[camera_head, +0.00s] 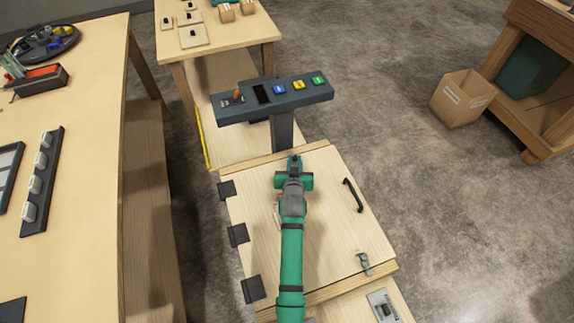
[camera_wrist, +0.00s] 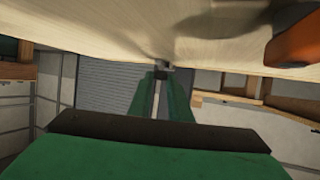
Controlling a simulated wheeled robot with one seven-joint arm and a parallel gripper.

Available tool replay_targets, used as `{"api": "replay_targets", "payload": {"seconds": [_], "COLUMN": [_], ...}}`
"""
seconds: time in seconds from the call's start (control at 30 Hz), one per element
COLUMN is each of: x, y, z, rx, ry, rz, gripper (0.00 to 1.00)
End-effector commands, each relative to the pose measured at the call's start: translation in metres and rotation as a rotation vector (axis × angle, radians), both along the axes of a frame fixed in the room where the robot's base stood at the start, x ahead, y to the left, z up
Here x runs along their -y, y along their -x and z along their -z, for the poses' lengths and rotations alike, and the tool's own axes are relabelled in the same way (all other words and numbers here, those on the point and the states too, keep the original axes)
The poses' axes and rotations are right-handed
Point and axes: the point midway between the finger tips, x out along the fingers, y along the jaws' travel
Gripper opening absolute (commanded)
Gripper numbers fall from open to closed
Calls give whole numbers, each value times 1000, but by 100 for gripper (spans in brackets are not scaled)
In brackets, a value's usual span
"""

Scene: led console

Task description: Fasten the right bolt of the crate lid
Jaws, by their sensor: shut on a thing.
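The crate lid (camera_head: 330,215) is a pale wooden panel lying closed, with black hinges along its left side and a black handle (camera_head: 353,195) on its right. A grey metal fastener (camera_head: 364,264) shows at its near right corner. My gripper (camera_head: 294,160) is at the lid's far edge, below the console. In the wrist view my gripper (camera_wrist: 161,85) is shut on a small dark grey metal piece (camera_wrist: 166,66) against pale wood. It looks like part of a bolt, but the fingers hide most of it, and I cannot tell which bolt.
A grey console (camera_head: 275,97) with an orange lever and coloured buttons stands just beyond the lid. A wooden workbench (camera_head: 85,150) is on the left, and another table (camera_head: 225,38) is behind. A cardboard box (camera_head: 462,98) stands on the open floor at right.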

Motion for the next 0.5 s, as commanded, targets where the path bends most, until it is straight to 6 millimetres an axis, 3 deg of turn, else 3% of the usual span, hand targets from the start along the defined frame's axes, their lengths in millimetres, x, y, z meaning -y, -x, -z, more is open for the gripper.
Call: {"api": "replay_targets", "payload": {"seconds": [0.33,0.37,0.4,0.5], "x": [6,6,5,6], "y": [-4,-5,-5,-4], "z": [-2,-3,-3,-2], "rx": [6,6,6,5], "ry": [0,0,-1,-1], "rz": [9,9,8,9], "gripper": [0,25,34,36]}}
